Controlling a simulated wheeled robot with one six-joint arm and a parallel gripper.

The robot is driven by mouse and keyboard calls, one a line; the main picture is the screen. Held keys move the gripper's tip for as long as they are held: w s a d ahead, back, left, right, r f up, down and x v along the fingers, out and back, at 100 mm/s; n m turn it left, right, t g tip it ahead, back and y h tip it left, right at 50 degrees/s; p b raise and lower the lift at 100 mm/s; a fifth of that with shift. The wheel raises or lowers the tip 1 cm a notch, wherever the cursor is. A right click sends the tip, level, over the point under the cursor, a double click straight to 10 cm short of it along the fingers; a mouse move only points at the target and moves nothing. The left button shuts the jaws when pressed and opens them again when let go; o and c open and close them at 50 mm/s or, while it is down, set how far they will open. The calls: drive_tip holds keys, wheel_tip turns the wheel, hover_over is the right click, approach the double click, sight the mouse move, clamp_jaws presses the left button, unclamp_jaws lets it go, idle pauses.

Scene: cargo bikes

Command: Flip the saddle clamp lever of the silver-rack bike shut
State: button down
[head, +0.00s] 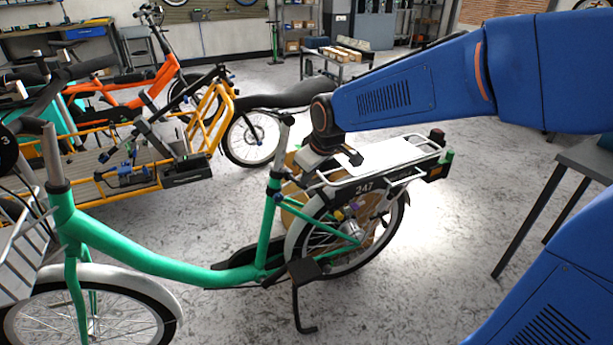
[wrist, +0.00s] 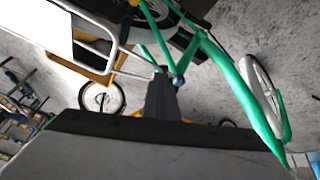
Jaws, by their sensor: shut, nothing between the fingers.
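The silver-rack bike is green, with a black saddle (head: 290,95) and a silver rear rack (head: 385,158) above a plate reading 247. Its seat tube (head: 267,225) carries a small blue part (head: 278,198), which looks like the clamp lever; its exact position is hard to read. A blue knob-like part (wrist: 178,81) shows in the wrist view beside my fingertips. My gripper (head: 306,163) is between the seat post and the front of the rack. Its dark fingers (wrist: 162,90) are together and empty, close to the blue part; contact cannot be told. The fingertips are hidden in the head view.
An orange cargo bike (head: 210,105) stands behind on the left, with a dark tool-like object on its bed. A grey table (head: 590,158) stands at the right.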

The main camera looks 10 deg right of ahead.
drive_tip(key=w+d+f+n+y, duration=0.1)
drive_tip(key=w+d+n, duration=0.2)
drive_tip(key=w+d, duration=0.1)
drive_tip(key=shift+w+f, duration=0.2)
idle(1.2)
drive_tip(key=shift+w+a+r, duration=0.15)
drive_tip(key=shift+w+a, duration=0.25)
drive_tip(key=shift+a, duration=0.15)
idle(0.3)
drive_tip(key=shift+r, duration=0.1)
